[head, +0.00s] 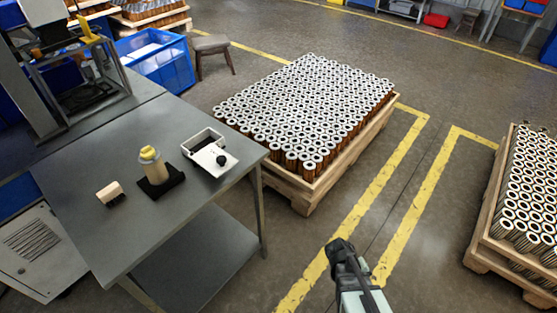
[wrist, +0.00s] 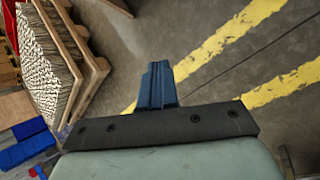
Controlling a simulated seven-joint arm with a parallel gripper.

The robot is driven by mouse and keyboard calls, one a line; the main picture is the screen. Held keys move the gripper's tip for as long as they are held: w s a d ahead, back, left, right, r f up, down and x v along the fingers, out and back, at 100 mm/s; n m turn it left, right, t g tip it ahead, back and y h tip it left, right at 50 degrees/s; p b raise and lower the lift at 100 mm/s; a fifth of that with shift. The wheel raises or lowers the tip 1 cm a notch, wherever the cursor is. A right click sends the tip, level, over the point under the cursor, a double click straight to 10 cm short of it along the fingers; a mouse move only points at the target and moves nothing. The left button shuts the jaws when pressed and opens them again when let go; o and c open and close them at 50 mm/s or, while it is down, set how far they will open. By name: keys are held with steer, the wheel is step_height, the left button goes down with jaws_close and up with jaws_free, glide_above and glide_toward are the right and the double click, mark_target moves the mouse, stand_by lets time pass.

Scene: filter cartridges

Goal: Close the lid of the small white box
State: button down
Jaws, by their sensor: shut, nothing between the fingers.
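The small white box (head: 201,140) stands on the grey table near its right edge in the head view. Its rear part is an open dark cavity. A white flap with a round black knob (head: 221,160) lies at the front of the box; it looks like the lid, folded open. My gripper (head: 338,246) is out over the floor, to the right of the table and well apart from the box. In the wrist view its fingers (wrist: 158,85) are together with nothing between them. The box does not show in the wrist view.
The grey table (head: 95,235) also holds a yellow-topped cylinder (head: 150,168) on a black base (head: 163,184) and a beige-and-black brush-like block (head: 110,192). A metal frame stands at the back left. A pallet of cartridges (head: 305,105) stands beyond the table. Floor around my gripper is clear.

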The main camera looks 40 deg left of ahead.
steer(key=a+r+n+t, duration=0.3)
steer(key=a+r+t, duration=0.35)
steer(key=a, duration=0.85)
steer(key=n+t+y, duration=0.6)
steer(key=t+y, duration=0.1)
steer(key=y, duration=0.2)
glide_toward(219, 162)
steer(key=x, duration=0.7)
steer(key=shift+s+f, duration=0.1)
steer(key=shift+f, duration=0.05)
